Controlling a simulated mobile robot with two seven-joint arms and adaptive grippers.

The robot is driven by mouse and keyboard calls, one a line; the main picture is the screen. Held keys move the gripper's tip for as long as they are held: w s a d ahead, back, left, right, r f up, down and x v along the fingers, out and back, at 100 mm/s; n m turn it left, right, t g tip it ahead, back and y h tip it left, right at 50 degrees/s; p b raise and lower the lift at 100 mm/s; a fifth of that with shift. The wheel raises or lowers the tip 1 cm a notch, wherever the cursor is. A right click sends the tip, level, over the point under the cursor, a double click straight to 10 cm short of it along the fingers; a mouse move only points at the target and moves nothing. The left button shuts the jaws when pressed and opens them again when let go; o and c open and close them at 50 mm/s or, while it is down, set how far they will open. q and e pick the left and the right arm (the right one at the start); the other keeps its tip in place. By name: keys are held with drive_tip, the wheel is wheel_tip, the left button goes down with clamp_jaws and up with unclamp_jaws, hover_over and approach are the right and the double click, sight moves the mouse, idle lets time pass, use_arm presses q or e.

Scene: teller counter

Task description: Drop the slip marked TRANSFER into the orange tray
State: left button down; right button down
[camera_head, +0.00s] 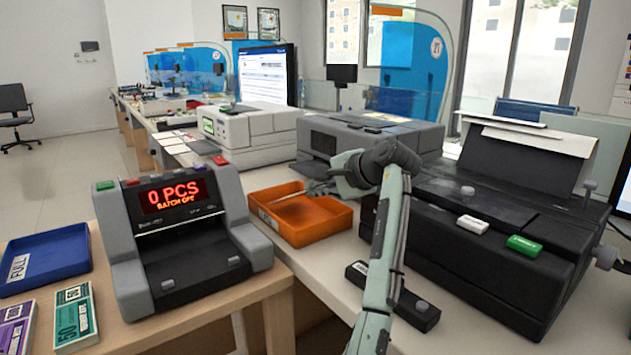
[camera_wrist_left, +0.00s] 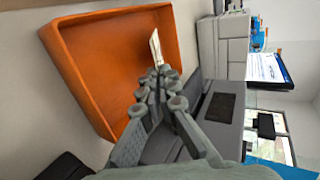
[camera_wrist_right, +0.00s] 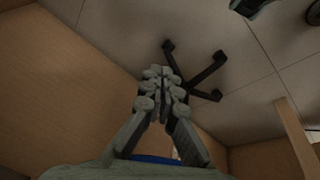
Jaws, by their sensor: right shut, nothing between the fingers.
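The orange tray (camera_head: 310,235) sits on the counter in the middle of the head view, and it fills the upper left of the left wrist view (camera_wrist_left: 75,65). My left gripper (camera_head: 314,189) reaches over the tray's back right side. In the left wrist view its fingertips (camera_wrist_left: 160,78) are shut on a thin white slip (camera_wrist_left: 155,46). The slip (camera_head: 287,197) sticks out over the tray, seen nearly edge-on, and no marking on it can be read. My right gripper (camera_wrist_right: 160,78) is shut and empty, low beside wooden panels, out of the head view.
A counting machine (camera_head: 170,240) reading "0 PCS" stands left of the tray. A blue tray (camera_head: 45,262) and banknote bundles (camera_head: 75,315) are further left. A large dark printer (camera_head: 490,235) stands right. Several papers (camera_head: 170,142) lie behind, and a black stamp-like block (camera_head: 395,295) lies in front.

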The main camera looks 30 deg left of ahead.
use_arm(q)
drive_tip(key=shift+f, duration=0.25)
drive_tip(key=c, duration=1.6)
unclamp_jaws()
drive_tip(key=shift+c, duration=0.2)
drive_tip(key=shift+r, duration=0.1)
wheel_tip(320, 180, up, 7)
drive_tip(key=p, duration=0.4)
drive_tip(key=shift+p, duration=0.4)
